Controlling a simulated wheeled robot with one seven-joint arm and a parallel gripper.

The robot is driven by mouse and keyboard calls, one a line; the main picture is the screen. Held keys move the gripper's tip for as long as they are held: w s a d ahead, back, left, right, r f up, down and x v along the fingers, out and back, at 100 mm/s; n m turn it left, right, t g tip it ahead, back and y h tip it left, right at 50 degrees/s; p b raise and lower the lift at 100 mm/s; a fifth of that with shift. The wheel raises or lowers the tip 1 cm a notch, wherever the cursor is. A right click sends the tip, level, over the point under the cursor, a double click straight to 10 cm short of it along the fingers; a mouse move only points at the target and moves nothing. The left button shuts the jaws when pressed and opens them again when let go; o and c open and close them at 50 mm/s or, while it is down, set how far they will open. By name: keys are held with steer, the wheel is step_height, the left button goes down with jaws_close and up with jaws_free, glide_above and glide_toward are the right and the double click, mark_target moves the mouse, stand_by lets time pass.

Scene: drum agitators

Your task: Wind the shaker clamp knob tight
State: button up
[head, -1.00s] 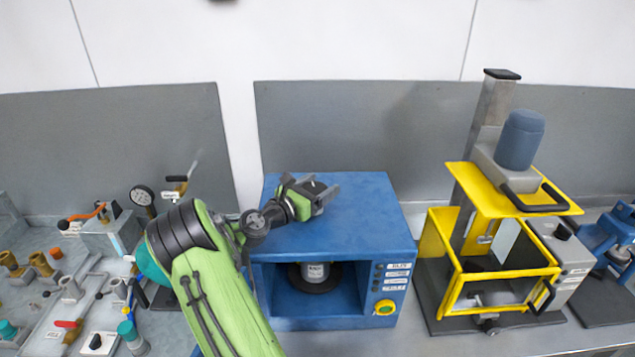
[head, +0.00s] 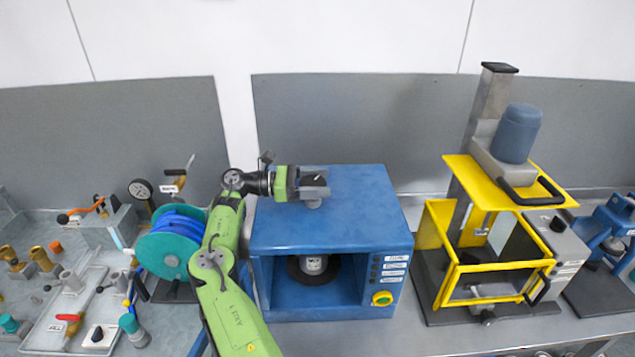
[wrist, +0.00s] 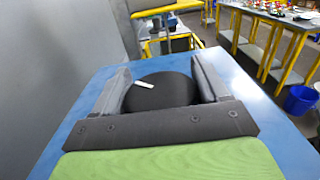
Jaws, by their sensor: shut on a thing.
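The blue shaker (head: 345,225) stands on the bench in the middle of the head view. Its clamp knob (wrist: 165,92) is a dark round disc with a white mark, above the shaker's blue top. My gripper (head: 318,186) lies level over this top, pointing right in the head view. In the wrist view its two grey fingers (wrist: 161,84) stand on either side of the knob, shut on it. In the head view the knob is mostly hidden by the fingers. A grey and white can (head: 314,264) stands inside the shaker's open front.
The yellow-framed machine (head: 500,270) stands to the right of the shaker. A teal reel with blue hose (head: 165,250) is to the left, close to my arm. A tray of fittings (head: 60,310) is at far left. A grey panel (head: 370,120) stands behind.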

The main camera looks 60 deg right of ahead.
steer(key=shift+s+f+m+g+y, duration=0.1)
steer(key=shift+m+g+y, duration=0.2)
steer(key=shift+m+y, duration=0.35)
steer(key=o, duration=1)
steer(key=shift+c, duration=0.2)
